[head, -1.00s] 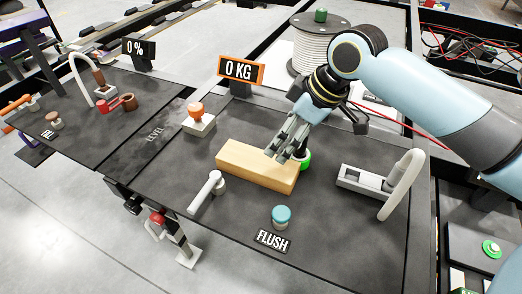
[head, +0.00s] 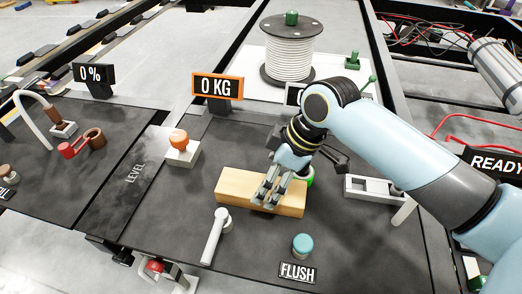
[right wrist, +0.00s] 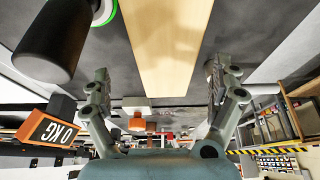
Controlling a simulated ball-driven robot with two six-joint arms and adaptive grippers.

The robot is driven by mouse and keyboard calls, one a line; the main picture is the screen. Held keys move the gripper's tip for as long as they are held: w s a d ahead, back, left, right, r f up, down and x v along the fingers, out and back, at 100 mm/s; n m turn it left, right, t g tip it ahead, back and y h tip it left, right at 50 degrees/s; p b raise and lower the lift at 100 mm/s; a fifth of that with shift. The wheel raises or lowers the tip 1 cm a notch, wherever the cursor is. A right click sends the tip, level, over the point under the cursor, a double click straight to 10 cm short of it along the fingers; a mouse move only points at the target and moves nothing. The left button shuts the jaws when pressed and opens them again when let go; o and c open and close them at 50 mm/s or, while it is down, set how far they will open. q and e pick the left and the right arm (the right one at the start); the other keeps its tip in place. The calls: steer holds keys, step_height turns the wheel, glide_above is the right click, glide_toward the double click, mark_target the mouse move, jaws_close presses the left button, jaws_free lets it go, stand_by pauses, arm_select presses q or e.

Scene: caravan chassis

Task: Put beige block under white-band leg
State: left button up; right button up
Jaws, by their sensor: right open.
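The beige block (head: 235,187) lies flat on the black deck, long and pale wood in colour. My right gripper (head: 265,197) is open over the block's right half, and its fingers cover part of it in the head view. In the right wrist view the block (right wrist: 168,40) shows between the two spread fingers of the gripper (right wrist: 160,75), with a gap on each side. A support leg with a red part (head: 155,267) shows below the deck's front edge. I cannot make out a white band on it. My left gripper is not in view.
A grey lever (head: 216,236), a teal FLUSH button (head: 302,244) and an orange button (head: 180,142) stand around the block. A grey fixture (head: 372,188) is to its right. A 0 KG sign (head: 217,87) and cable spool (head: 290,50) are behind.

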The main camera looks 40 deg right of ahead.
steer(key=x, duration=0.4)
steer(key=shift+s+a, duration=0.3)
steer(key=shift+w+f, duration=0.1)
steer(key=shift+f, duration=0.2)
steer(key=shift+w+f, duration=0.1)
steer(key=shift+c, duration=1.1)
steer(key=c, duration=1.4)
step_height(320, 180, up, 17)
steer(key=p, duration=0.1)
steer(key=shift+p, duration=0.3)
step_height(320, 180, down, 10)
steer(key=b, duration=1)
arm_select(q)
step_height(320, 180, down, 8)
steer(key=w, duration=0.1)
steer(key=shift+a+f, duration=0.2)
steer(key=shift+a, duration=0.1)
arm_select(e)
steer(key=shift+r, duration=0.2)
